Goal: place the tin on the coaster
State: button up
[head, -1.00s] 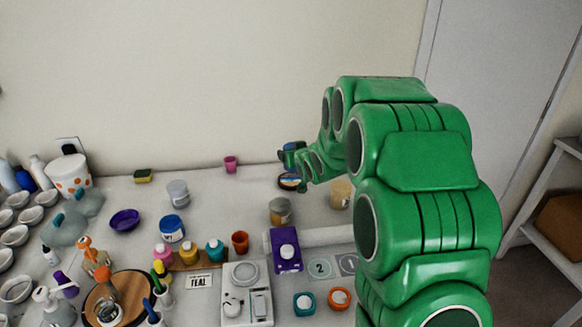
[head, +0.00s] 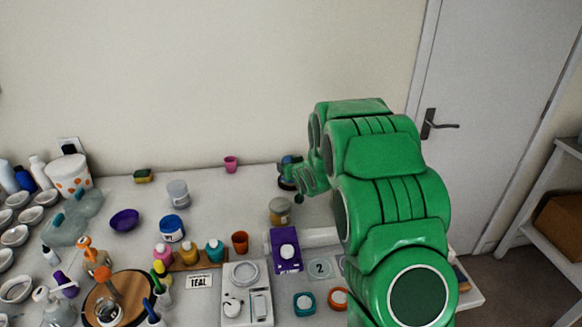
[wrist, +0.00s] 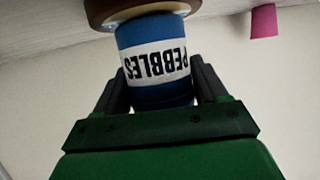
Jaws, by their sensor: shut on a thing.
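The blue tin with a white PEBBLES label (wrist: 155,65) is between the fingers of my gripper (wrist: 160,80), which is shut on it. In the wrist view its base end overlaps the round brown coaster (wrist: 108,10). In the head view the tin is a small blue shape partly covered by my gripper (head: 296,170), at the back of the table. The dark coaster (head: 287,185) shows just under it. The tin is at or just above the coaster; I cannot tell whether they touch.
A pink cup (head: 231,164) stands to the left, also in the wrist view (wrist: 263,20). A tan-and-grey jar (head: 280,212) stands in front of the coaster. A purple box (head: 285,251) and a white scale (head: 246,291) are nearer.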

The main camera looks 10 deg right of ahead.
jog(key=shift+f, duration=0.25)
jog(key=o, duration=1.2)
jog(key=shift+o, duration=0.2)
jog(key=shift+r, duration=0.2)
jog(key=shift+v, duration=0.8)
jog(key=s+d+r+m+g+h, duration=0.1)
jog(key=s+d+r+g+h, duration=0.2)
jog(key=s, duration=1.2)
jog(key=s+d+r+g, duration=0.2)
jog(key=s+r+g, duration=0.25)
jog(key=s, duration=1.15)
jog(key=s+a+r+g, duration=0.1)
jog(key=s+r+g, duration=0.1)
jog(key=s, duration=1.3)
jog(key=s+a+r+g, duration=0.2)
jog(key=s+g, duration=0.3)
jog(key=s, duration=1)
jog(key=shift+s+a+r+m+y, duration=0.25)
jog(key=shift+a+r+m+y, duration=0.1)
jog(key=shift+r, duration=0.2)
jog(key=shift+g, duration=0.25)
